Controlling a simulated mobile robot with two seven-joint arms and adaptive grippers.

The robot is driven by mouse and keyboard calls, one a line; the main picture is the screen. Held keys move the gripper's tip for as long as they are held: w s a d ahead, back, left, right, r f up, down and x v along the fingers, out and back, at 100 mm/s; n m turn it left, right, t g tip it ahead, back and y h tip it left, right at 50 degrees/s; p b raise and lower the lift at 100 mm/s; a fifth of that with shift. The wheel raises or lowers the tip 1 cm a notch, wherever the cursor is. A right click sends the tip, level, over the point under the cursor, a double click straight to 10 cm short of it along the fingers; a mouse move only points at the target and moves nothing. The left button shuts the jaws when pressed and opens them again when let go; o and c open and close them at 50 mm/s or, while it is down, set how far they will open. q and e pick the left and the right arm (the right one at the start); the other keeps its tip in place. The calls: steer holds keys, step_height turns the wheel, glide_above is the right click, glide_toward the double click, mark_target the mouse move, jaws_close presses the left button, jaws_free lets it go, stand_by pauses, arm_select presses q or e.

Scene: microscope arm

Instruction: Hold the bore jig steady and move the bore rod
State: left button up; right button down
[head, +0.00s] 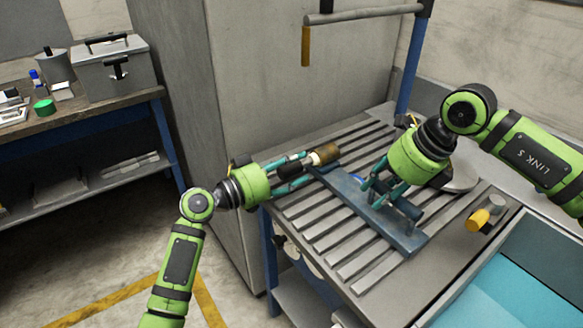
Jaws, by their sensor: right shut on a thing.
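The bore jig (352,192) is a long blue metal piece lying across the slatted bench top. My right gripper (388,201) reaches down from the upper right and is shut on a raised part of the jig; its fingers hide some of it. The bore rod (326,153), with a brown cylindrical end and a pale ring, lies at the jig's far left end. My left gripper (304,172) comes in from the left at the rod's near end. Its fingers are apart; a dark part shows by them, and whether they touch the rod is unclear.
The slatted bench top (345,232) has free room left of the jig. A yellow-ended cylinder (478,219) lies at the right, near a teal-lined tray (530,270). A blue frame post (413,62) stands behind. A side bench (105,108) holds a grey box.

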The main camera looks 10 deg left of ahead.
arm_select(q)
steer(key=v, duration=1.2)
steer(key=shift+w, duration=0.1)
steer(key=w+d+m, duration=0.2)
steer(key=m, duration=0.2)
steer(key=w+d+m, duration=0.3)
steer(key=m, duration=0.1)
steer(key=w+d+m, duration=0.2)
steer(key=d+m, duration=0.1)
steer(key=m, duration=0.2)
steer(key=shift+w+d, duration=0.25)
steer(key=shift+w, duration=0.1)
stand_by(0.4)
